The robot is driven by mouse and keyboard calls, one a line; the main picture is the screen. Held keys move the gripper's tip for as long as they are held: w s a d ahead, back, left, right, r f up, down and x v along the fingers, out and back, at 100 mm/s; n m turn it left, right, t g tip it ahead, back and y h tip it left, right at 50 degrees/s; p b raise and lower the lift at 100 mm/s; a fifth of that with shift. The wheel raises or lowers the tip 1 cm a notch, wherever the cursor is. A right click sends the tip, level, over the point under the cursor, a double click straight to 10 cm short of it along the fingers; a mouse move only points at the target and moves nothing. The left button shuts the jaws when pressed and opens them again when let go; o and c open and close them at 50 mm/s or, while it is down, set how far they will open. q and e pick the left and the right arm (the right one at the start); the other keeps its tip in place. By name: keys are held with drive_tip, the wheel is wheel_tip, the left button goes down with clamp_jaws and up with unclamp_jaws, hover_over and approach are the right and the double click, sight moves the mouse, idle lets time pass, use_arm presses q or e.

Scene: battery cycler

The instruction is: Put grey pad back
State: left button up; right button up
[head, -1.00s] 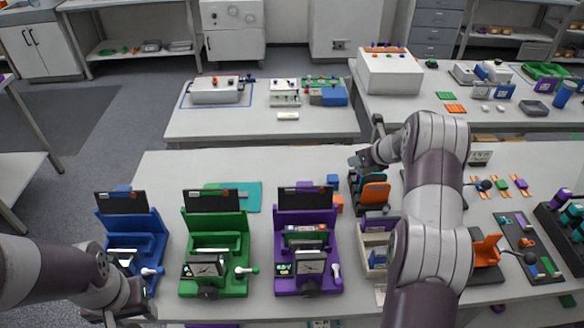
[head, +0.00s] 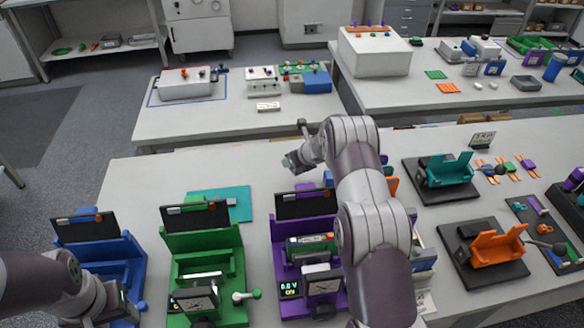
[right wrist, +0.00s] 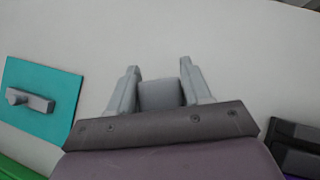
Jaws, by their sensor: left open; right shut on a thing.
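The grey pad (right wrist: 160,94) is a small grey block between the two fingers of my right gripper (right wrist: 160,82) in the right wrist view. The fingers are shut on it, above bare white table. In the head view my right gripper (head: 294,162) is over the table near its back edge, behind the purple cycler; the pad is hard to make out there. My left gripper (head: 122,308) is open at the lower left, in front of the blue cycler, and partly cut off.
A teal mat (right wrist: 40,80) with a grey handled piece (right wrist: 30,100) lies to the left in the wrist view. Blue (head: 100,258), green (head: 205,262) and purple (head: 305,250) cyclers stand along the front. Teal (head: 448,170) and orange (head: 497,243) holders stand at right.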

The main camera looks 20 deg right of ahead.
sight(293, 177)
drive_tip(key=shift+w+a+f, duration=0.15)
drive_tip(key=shift+a+f, duration=0.15)
drive_tip(key=f, duration=0.2)
drive_tip(key=shift+s+f, duration=0.25)
drive_tip(key=shift+f, duration=0.1)
drive_tip(key=shift+f+p, duration=0.3)
drive_tip(key=shift+f, duration=0.05)
drive_tip(key=shift+w+f, duration=0.2)
drive_tip(key=shift+f+b, duration=0.1)
drive_tip(key=shift+b, duration=0.2)
drive_tip(key=o, duration=1.3)
drive_tip(key=shift+s, duration=0.1)
use_arm(q)
drive_tip(key=shift+s+r, duration=0.2)
drive_tip(key=shift+r, duration=0.05)
